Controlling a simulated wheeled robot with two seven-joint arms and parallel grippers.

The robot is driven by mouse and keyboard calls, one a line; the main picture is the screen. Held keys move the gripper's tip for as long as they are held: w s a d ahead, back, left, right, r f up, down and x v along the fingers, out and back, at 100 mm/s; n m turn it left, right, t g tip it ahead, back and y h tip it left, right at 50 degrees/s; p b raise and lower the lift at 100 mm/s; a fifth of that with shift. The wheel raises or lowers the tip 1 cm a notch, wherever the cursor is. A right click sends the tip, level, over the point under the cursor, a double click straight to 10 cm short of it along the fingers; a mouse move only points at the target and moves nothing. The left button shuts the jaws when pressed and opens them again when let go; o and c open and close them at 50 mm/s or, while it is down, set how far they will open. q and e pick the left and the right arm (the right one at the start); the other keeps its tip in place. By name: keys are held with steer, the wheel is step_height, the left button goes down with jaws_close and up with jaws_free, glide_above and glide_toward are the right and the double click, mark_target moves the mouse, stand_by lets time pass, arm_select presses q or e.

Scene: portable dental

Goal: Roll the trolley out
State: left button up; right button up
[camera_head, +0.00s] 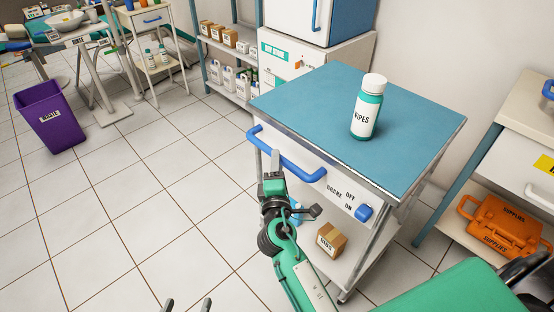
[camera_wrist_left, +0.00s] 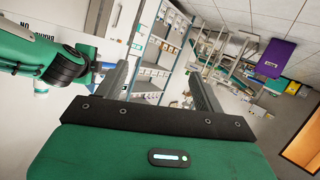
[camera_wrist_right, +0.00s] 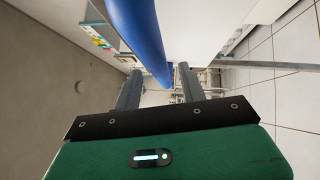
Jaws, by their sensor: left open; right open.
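The trolley (camera_head: 300,85) has a blue top, a blue bar handle (camera_head: 285,152) on its front and a brake panel with a blue knob (camera_head: 363,212) beside the OFF and ON labels. I cannot tell which setting the knob is on. My right gripper (camera_head: 272,172) is open at the handle's front side. In the right wrist view the blue handle (camera_wrist_right: 138,30) runs in toward the space between the open fingers; contact cannot be told. My left gripper (camera_head: 187,304) is open and empty over the floor, with only its fingertips showing at the bottom edge.
A wipes bottle (camera_head: 368,107) stands on the trolley top and a small box (camera_head: 331,240) on its lower shelf. A cabinet (camera_head: 310,60) and shelf rack stand behind. A side unit with an orange case (camera_head: 503,226) is at right. Tiled floor is clear at left, up to a purple bin (camera_head: 50,117).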

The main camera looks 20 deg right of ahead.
arm_select(q)
steer(key=shift+w+a+r+t+h+b, duration=0.1)
steer(key=shift+w+r+t+b, duration=0.1)
steer(key=shift+w+r+t, duration=0.5)
steer(key=shift+w+a+r+t+h+b, duration=0.1)
steer(key=shift+w+r+t+b, duration=0.15)
steer(key=shift+r+t, duration=0.45)
steer(key=shift+w+r+t+h+b, duration=0.15)
steer(key=shift+w+r+t, duration=0.25)
steer(key=shift+r, duration=0.55)
arm_select(e)
steer(key=v, duration=1.1)
steer(key=shift+s, duration=0.2)
steer(key=shift+a, duration=0.1)
